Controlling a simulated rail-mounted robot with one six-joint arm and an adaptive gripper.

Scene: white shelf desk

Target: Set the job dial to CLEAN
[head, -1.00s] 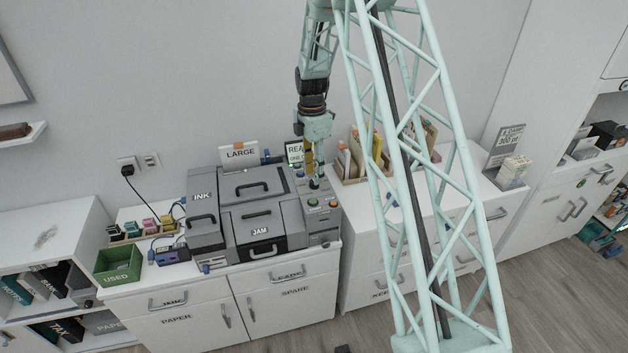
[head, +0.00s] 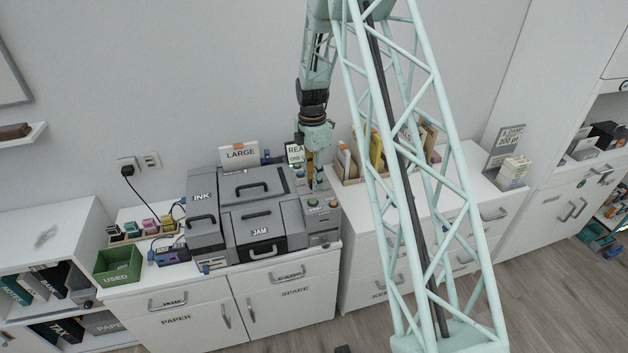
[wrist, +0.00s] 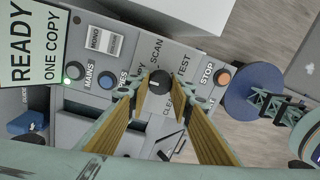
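The job dial (wrist: 159,81) is a round black knob on the grey panel of the copier. Words around it include SCAN, TEST and part of CLEAN; other lettering is partly covered by my fingers. Its pointer setting is not clear. My gripper (wrist: 160,85) has its two fingers, with yellow inner pads, on either side of the dial, tips at about its level. I cannot tell whether both tips touch it. In the head view my gripper (head: 315,184) points down at the panel, and the dial is hidden by the fingers.
A STOP button (wrist: 224,77), orange, lies right of the dial. A READY, ONE COPY display (wrist: 35,45) stands beside the panel. The copier's lid (head: 253,183) is shut. Folders (head: 376,148) stand behind to the right.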

